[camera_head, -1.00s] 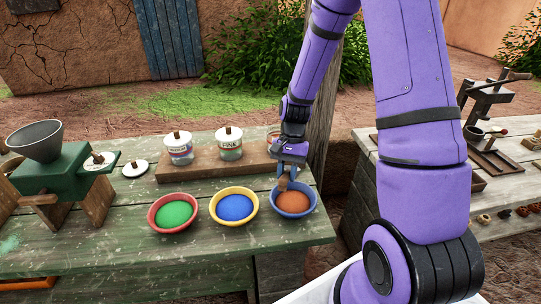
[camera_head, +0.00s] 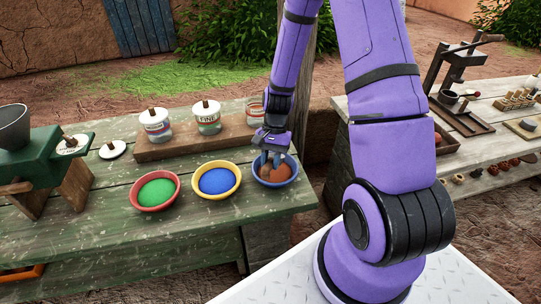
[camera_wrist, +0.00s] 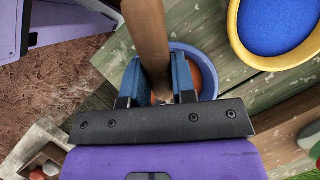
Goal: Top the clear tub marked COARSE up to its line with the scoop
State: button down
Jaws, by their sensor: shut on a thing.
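My gripper (camera_head: 270,160) reaches down over the blue bowl (camera_head: 291,179) of orange-brown powder (camera_head: 277,172). In the wrist view my gripper (camera_wrist: 160,78) is shut on a wooden handle (camera_wrist: 147,32), which I take to be the scoop's. The scoop's head is hidden, so I cannot tell whether it holds powder. A clear tub (camera_head: 253,110) with a red-marked label stands at the right end of the wooden riser, partly behind my arm. It seems lidless; its label and fill line cannot be read. The tub marked FINE (camera_head: 207,118) and another lidded tub (camera_head: 155,125) stand left of it.
A yellow bowl of blue powder (camera_head: 217,180) and a red bowl of green powder (camera_head: 155,190) stand left of the blue bowl. Loose lids (camera_head: 113,150) lie near the green grinder (camera_head: 45,160). A post rises behind my arm. A second table (camera_head: 485,135) stands right.

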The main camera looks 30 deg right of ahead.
aim_at(271, 183)
jog(key=shift+f, duration=2.45)
jog(key=shift+f, duration=0.45)
dwell(0.5)
